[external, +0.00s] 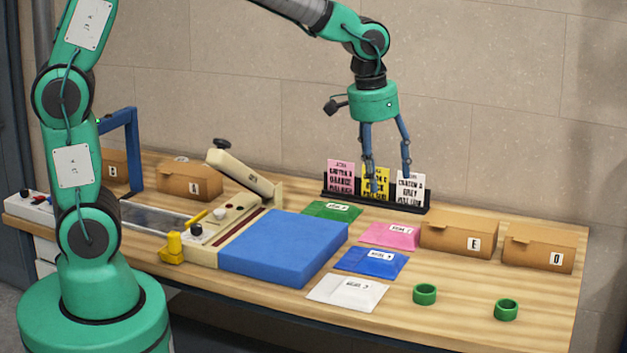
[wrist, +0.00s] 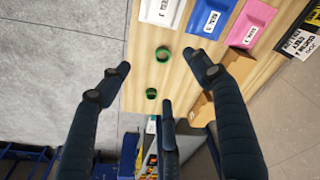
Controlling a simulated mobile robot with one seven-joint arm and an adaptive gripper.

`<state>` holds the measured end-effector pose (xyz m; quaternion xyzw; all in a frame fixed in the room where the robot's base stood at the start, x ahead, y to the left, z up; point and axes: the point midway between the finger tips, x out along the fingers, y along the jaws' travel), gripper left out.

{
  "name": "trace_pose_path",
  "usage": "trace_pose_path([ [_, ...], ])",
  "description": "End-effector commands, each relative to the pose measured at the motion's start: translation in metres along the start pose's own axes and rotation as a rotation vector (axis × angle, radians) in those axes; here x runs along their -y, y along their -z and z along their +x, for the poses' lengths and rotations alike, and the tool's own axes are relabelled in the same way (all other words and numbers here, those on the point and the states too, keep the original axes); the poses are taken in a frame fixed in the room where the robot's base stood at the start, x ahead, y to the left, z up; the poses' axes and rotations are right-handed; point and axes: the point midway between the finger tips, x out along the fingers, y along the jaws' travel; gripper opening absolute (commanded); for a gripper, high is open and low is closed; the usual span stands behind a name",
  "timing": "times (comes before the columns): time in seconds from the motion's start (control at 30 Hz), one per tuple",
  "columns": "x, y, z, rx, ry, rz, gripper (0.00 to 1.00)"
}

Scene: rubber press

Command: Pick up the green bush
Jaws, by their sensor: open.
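Two green ring-shaped bushes stand on the front right of the wooden table. The left bush (external: 425,294) is beside the white packet, and the right bush (external: 506,310) is nearer the table's right end. Both also show in the wrist view, one nearer the packets (wrist: 162,53) and one lower (wrist: 151,93). My gripper (external: 387,181) is open and empty, fingers pointing down, above the back of the table near the card rack. In the wrist view my gripper (wrist: 158,77) has its dark fingers spread, with both bushes visible between them. No finger appears to touch a bush.
A card rack (external: 375,202) stands at the back. White (external: 347,292), blue (external: 371,263), pink (external: 390,236) and green (external: 332,211) packets lie left of the bushes. Cardboard boxes E (external: 459,235) and O (external: 538,247) stand behind them. A press with a blue pad (external: 284,247) is left.

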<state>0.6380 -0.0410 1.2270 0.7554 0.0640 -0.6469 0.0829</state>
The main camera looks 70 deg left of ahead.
Motion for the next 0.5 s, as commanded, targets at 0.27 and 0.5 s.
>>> trace_pose_path([
  [0.27,-0.023,0.044,0.078,0.077,0.023,-0.046,0.63],
  [0.5,-0.039,0.067,0.141,0.127,0.041,-0.081,0.63],
])
